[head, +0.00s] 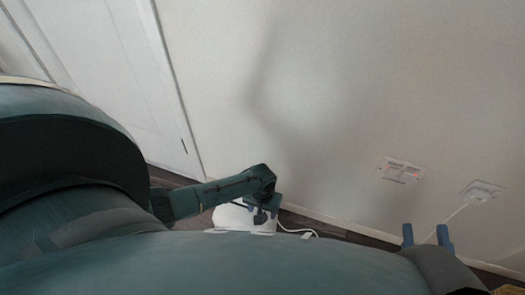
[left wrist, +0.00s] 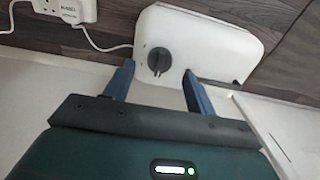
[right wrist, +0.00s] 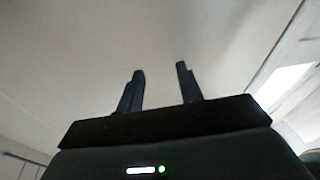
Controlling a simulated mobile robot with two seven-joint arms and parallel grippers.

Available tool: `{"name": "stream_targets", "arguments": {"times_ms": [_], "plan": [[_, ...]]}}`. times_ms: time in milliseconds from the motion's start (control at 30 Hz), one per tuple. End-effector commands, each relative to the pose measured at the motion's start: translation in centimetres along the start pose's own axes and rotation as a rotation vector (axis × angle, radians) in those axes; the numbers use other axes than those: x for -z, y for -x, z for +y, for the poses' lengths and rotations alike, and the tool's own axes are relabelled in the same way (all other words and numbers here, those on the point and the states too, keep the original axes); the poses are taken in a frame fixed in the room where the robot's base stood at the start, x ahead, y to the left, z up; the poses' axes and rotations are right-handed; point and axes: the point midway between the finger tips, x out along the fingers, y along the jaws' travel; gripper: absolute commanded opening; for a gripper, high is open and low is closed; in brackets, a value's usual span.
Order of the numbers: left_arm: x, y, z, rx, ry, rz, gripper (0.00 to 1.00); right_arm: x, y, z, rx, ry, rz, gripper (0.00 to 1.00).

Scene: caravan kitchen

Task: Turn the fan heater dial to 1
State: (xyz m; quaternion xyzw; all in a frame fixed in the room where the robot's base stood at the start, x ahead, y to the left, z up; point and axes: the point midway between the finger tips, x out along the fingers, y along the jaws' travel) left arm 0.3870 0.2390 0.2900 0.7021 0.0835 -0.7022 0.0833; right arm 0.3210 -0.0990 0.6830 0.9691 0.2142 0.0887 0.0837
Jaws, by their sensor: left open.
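The white fan heater (head: 228,217) stands on the dark floor by the wall in the head view, partly hidden by my left arm. In the left wrist view the heater (left wrist: 215,42) shows its dark round dial (left wrist: 160,60). The dial's setting marks are too small to read. My left gripper (left wrist: 158,68) is open, with one finger on each side of the dial in the picture. I cannot tell how far the fingertips are from it. My right gripper (head: 427,236) is open and empty, away from the heater; its fingers also show in the right wrist view (right wrist: 160,69).
A white cable (head: 298,230) runs from the heater along the floor. A white plug block (left wrist: 65,11) lies beside it. A wall socket (head: 482,191) and a label (head: 399,170) are on the wall at right. A white door (head: 115,70) is at left.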

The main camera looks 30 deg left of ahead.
Motion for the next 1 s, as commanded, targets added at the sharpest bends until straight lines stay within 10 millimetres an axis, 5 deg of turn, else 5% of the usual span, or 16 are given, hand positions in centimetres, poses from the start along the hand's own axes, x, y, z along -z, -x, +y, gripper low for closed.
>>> {"name": "stream_targets", "arguments": {"times_ms": [200,600,1000], "plan": [[0.0,-3.0,0.0,0.000,0.000,0.000,0.56,-0.2,-0.3,-0.2,0.004,-0.038,0.036,0.36],[0.0,-3.3,0.0,0.000,0.000,0.001,0.55,0.0,-0.3,-0.2,0.005,-0.052,0.037,0.36],[0.0,-3.3,0.0,0.000,0.000,0.000,0.22,0.0,-0.3,-0.2,0.005,-0.051,0.037,0.36]]}}
